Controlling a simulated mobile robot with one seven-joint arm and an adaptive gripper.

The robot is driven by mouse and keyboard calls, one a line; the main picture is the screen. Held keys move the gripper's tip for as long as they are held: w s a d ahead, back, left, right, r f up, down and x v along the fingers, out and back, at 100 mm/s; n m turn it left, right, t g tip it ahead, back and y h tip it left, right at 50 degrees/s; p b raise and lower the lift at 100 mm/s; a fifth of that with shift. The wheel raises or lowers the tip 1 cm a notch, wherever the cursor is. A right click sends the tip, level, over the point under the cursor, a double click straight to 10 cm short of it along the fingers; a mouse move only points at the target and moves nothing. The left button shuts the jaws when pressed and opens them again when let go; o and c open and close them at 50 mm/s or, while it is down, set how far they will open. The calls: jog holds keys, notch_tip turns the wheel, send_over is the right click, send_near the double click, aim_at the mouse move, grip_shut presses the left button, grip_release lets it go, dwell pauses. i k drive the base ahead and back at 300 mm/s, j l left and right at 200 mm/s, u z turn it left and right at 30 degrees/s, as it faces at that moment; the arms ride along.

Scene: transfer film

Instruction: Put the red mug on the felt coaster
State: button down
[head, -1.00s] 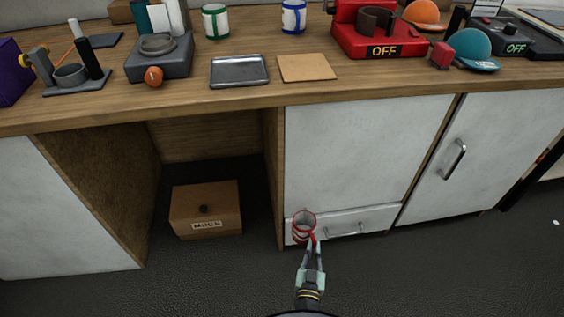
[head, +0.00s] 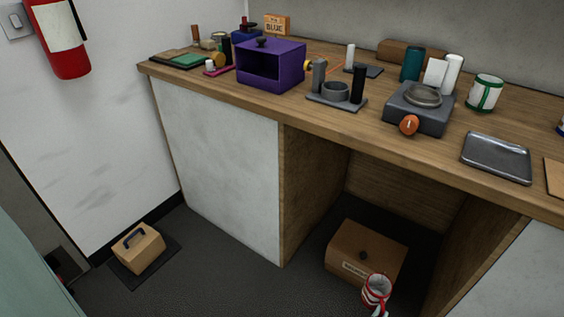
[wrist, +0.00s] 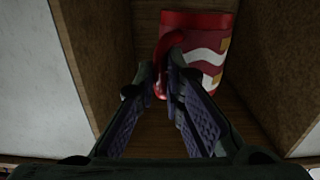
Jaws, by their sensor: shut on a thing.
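The red mug (head: 376,290), with red and white bands, shows at the bottom of the head view, in front of the box under the counter. In the wrist view the mug (wrist: 205,45) lies beyond my gripper (wrist: 160,78), whose fingers are shut on its red handle. The mug hangs clear of the counter, below its top. In the head view my gripper is mostly cut off by the lower edge. A tan square mat (head: 555,180), possibly the felt coaster, lies on the counter at the right edge, partly out of view.
A metal tray (head: 497,158) lies left of the tan mat. A grey device (head: 420,112), a green-banded mug (head: 485,92) and a purple box (head: 270,65) stand on the counter. A cardboard box (head: 366,250) sits in the open bay, and a smaller box (head: 138,248) by the wall.

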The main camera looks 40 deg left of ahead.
aim_at(184, 61)
jog(key=j+u, duration=0.8)
jog(key=i+j+u, duration=0.1)
jog(key=j, duration=0.25)
jog(key=i+j+u, duration=0.1)
jog(key=j, duration=0.2)
jog(key=i+j+u, duration=0.1)
jog(key=j, duration=0.2)
jog(key=i+j, duration=0.15)
jog(key=j, duration=0.2)
jog(key=i+j, duration=0.1)
jog(key=j, duration=0.2)
jog(key=i+j, duration=0.15)
jog(key=j, duration=0.2)
